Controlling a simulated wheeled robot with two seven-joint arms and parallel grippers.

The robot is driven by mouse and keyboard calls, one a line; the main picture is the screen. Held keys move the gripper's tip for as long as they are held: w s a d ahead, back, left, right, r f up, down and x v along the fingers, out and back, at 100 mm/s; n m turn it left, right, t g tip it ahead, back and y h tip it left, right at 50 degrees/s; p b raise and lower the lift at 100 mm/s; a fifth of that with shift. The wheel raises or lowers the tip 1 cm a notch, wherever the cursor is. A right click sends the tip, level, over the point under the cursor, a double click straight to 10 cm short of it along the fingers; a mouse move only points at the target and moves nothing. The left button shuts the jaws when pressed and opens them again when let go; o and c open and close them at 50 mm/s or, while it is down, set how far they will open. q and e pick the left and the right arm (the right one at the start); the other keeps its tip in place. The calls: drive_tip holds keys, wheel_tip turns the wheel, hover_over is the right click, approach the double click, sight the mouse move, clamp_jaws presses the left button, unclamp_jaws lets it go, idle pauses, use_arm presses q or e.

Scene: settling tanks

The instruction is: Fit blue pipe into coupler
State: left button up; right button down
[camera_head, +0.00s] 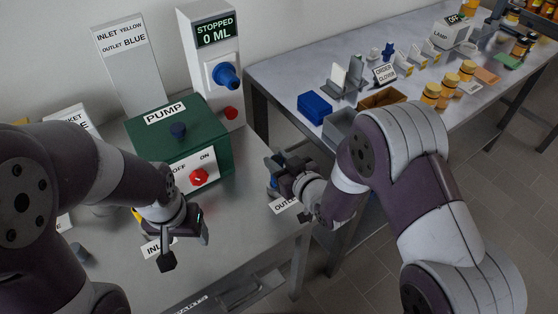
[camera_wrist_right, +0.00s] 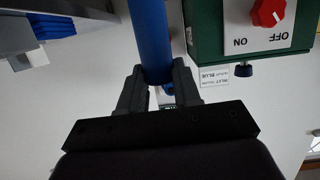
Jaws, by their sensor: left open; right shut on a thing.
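The blue pipe (camera_wrist_right: 152,40) is between the fingers of my right gripper (camera_wrist_right: 157,88) in the right wrist view, its length running up out of that view. In the head view my right gripper (camera_head: 283,172) is at the right edge of the near table, mostly hiding the pipe. I cannot tell which part is the coupler. My left gripper (camera_head: 186,246) is open above the table near the inlet label.
A display post (camera_head: 211,70) reading "STOPPED 0 ML" with a blue knob stands behind the pump. A yellow piece (camera_head: 137,215) is partly hidden by my left gripper. A second table (camera_head: 300,75) holds a blue bin (camera_head: 314,108) and several jars. A gap separates the tables.

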drive_tip(key=shift+f+b, duration=0.65)
drive_tip(key=shift+f, duration=0.15)
drive_tip(key=c, duration=0.7)
unclamp_jaws()
drive_tip(key=v, duration=1.2)
drive_tip(key=shift+s+d+r+b, duration=0.15)
drive_tip(key=shift+s+d+b, duration=0.05)
drive_tip(key=shift+s+b, duration=0.1)
